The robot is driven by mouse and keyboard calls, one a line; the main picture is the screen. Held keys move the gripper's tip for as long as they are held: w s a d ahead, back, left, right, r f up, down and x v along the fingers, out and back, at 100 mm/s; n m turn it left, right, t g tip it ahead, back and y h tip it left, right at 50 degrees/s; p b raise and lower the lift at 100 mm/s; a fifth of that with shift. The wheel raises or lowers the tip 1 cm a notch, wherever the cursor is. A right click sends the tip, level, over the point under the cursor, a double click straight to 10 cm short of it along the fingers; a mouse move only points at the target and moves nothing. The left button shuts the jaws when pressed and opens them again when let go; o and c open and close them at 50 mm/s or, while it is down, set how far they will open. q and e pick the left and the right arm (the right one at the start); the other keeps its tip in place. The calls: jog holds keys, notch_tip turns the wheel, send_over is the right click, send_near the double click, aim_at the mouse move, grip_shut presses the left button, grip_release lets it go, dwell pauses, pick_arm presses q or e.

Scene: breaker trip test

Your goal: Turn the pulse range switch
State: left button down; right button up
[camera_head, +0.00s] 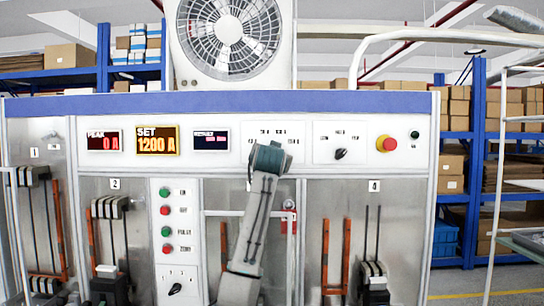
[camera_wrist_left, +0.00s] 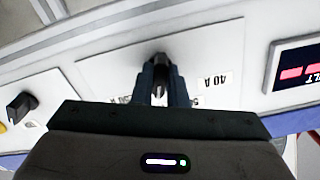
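The pulse range switch, a small dark knob (camera_wrist_left: 159,66) on a white plate with a "40 A" mark, shows between the fingers of my left gripper (camera_wrist_left: 161,82) in the left wrist view. The fingers lie close on either side of it and look shut on it. In the head view my left gripper (camera_head: 270,158) is raised against the upper panel and hides the knob; the top of its label plate (camera_head: 272,130) shows above. My right gripper is in neither view.
A second black knob (camera_head: 340,154) and a red emergency button (camera_head: 389,144) are to the right. Red digital displays, one reading "0 A" (camera_head: 105,141), and an amber "1200 A" display (camera_head: 157,141) are to the left. Green and red buttons (camera_head: 165,220) and a lower knob (camera_head: 175,289) are below.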

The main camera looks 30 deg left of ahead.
pick_arm(q)
jog(key=shift+d+n+b, duration=0.1)
jog(key=shift+n+b, duration=2.5)
jog(key=shift+n, duration=1.3)
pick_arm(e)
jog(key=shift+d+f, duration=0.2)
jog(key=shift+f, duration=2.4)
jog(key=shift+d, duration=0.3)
pick_arm(q)
jog(key=c, duration=1.4)
grip_release()
jog(key=shift+c, duration=0.2)
